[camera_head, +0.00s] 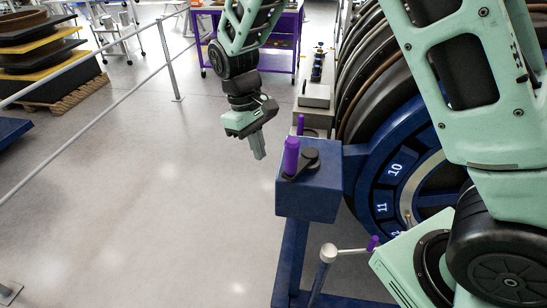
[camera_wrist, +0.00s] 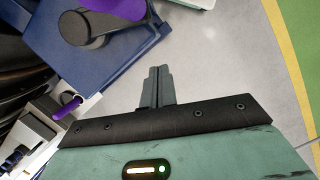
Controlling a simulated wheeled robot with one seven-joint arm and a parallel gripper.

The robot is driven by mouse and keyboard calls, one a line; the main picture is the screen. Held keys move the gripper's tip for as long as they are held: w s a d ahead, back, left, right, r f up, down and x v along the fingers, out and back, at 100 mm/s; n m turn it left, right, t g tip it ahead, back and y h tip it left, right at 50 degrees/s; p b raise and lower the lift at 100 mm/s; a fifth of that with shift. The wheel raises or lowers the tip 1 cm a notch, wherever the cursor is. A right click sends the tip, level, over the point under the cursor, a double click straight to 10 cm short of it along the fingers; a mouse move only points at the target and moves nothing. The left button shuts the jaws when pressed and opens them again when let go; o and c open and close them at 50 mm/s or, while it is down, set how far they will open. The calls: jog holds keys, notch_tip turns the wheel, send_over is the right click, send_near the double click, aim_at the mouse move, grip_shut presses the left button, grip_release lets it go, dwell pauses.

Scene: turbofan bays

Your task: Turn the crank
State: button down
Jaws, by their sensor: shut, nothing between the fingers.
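The crank has an upright purple handle (camera_head: 291,155) on a short black arm (camera_head: 309,157), on top of a blue box (camera_head: 310,195). In the wrist view the purple handle (camera_wrist: 118,7) is at the top edge, partly cut off, with the black crank arm (camera_wrist: 82,28) beside it. My gripper (camera_head: 259,154) points down just left of the handle in the head view, apart from it. In the wrist view the two fingers of my gripper (camera_wrist: 158,72) are together with nothing between them, over floor beside the blue box (camera_wrist: 62,50).
A large blue numbered wheel (camera_head: 385,205) stands right of the box. Another purple handle (camera_head: 300,124) stands behind, and a lever with a purple grip (camera_head: 372,243) is below. A grey railing (camera_head: 110,118) crosses the left. The floor left of the box is clear.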

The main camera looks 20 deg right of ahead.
aim_at(301, 164)
jog(key=shift+s+d+f+p, duration=0.3)
jog(key=shift+s+d+f, duration=0.05)
jog(key=shift+s, duration=0.35)
jog(key=shift+s+d+f+p, duration=0.3)
jog(key=shift+s+d+p, duration=0.05)
jog(key=shift+s, duration=0.3)
jog(key=shift+s+d+f+p, duration=0.3)
jog(key=shift+s+d+f, duration=0.05)
jog(key=shift+s, duration=0.35)
jog(key=shift+s+n, duration=0.3)
jog(key=shift+n, duration=0.1)
jog(key=shift+s, duration=0.15)
